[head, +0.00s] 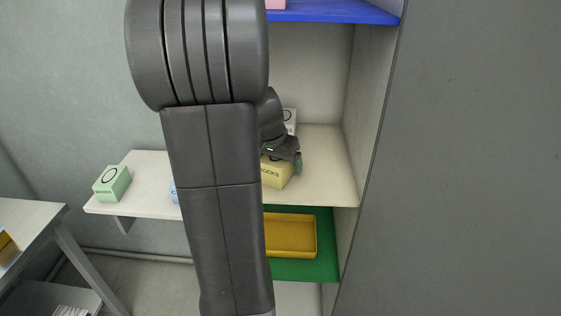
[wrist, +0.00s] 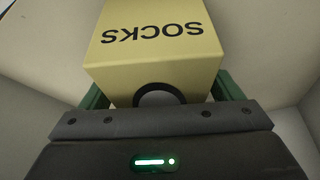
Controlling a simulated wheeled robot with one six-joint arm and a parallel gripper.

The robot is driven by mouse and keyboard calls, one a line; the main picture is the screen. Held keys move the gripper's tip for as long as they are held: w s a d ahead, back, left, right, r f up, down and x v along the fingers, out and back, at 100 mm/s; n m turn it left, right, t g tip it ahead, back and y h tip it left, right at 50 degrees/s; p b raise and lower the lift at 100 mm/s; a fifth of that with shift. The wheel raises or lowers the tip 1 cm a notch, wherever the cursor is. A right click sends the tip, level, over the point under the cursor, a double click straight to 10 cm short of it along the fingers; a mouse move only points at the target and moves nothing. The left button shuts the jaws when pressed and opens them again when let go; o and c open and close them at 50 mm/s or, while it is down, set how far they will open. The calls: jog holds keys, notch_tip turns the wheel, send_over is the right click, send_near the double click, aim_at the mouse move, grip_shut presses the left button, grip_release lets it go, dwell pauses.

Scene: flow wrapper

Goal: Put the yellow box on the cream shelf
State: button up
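The yellow box (head: 275,173), marked SOCKS, is over the right part of the cream shelf (head: 325,180), at or just above its surface; I cannot tell if it touches. My gripper (head: 284,158) is at the box from behind and above. In the wrist view the yellow box (wrist: 155,45) fills the space between the green fingers of my gripper (wrist: 162,92), which appear shut on its sides. My arm hides the box's left side and the middle of the shelf in the head view.
A white box (head: 290,116) stands behind on the cream shelf. A green box (head: 112,183) is at its left end, and a pale blue item (head: 173,191) is partly hidden by my arm. A blue shelf (head: 335,12) is above; a green shelf (head: 325,268) with a yellow tray (head: 312,235) is below.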

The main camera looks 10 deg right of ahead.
jog(key=shift+r+p, duration=0.25)
jog(key=shift+p, duration=0.05)
jog(key=v, duration=1.1)
jog(key=shift+s+a+r, duration=0.1)
jog(key=shift+s+r, duration=0.15)
jog(key=shift+r, duration=0.1)
